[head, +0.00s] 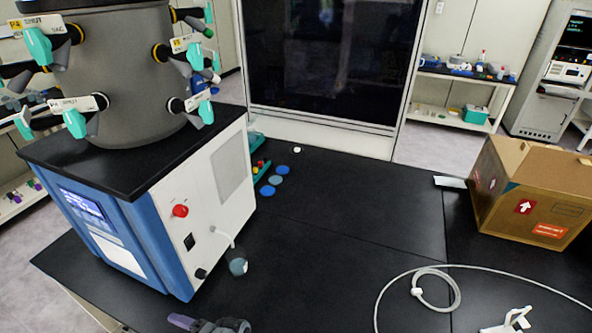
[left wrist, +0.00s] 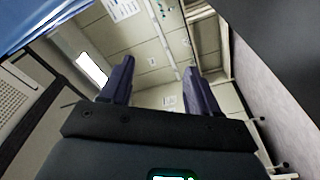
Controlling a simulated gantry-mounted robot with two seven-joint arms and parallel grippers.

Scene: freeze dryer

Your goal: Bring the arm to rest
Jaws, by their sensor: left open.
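My left gripper (left wrist: 158,85) is open and empty in the left wrist view, its two dark purple fingers apart with only walls and panels beyond them. In the head view a part of the left gripper (head: 184,321) shows at the bottom edge, in front of the freeze dryer (head: 225,175); most of that arm is out of frame. The freeze dryer has a blue and white body, a grey drum (head: 118,70) on top and several teal-handled valves. My right gripper is in neither view.
The black bench (head: 350,215) is largely clear in the middle. Blue discs (head: 275,180) lie beside the dryer. An open cardboard box (head: 535,190) stands at right. A coiled white tube (head: 440,290) and a white object (head: 508,322) lie at front right.

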